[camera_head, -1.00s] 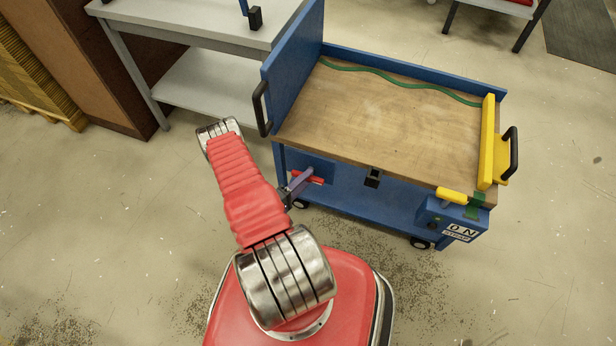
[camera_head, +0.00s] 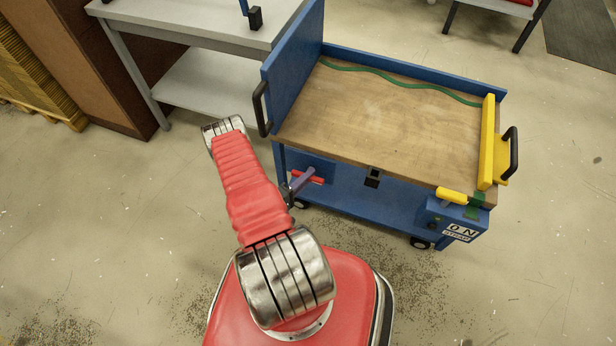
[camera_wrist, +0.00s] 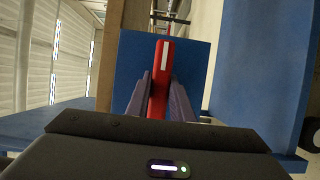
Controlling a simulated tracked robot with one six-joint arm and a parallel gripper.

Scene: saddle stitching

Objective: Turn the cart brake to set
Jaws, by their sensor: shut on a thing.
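The blue cart (camera_head: 345,195) has a wooden top and stands to the right of my arm. Its brake is a red lever (camera_head: 309,177) on a blue plate at the cart's left front. In the wrist view the red lever (camera_wrist: 161,75), with a white stripe, lies between my two purple-grey fingers. My gripper (camera_wrist: 160,88) is shut on it. In the head view my gripper (camera_head: 303,181) is partly hidden behind my arm, with the lever's red end showing beside the fingers. The lever's pivot is hidden.
A yellow handle (camera_head: 452,195) and a box with lettering (camera_head: 455,218) are at the cart's right front. A black handle (camera_head: 262,108) sticks out at the left. A grey table (camera_head: 190,22) stands behind. The floor in front is free.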

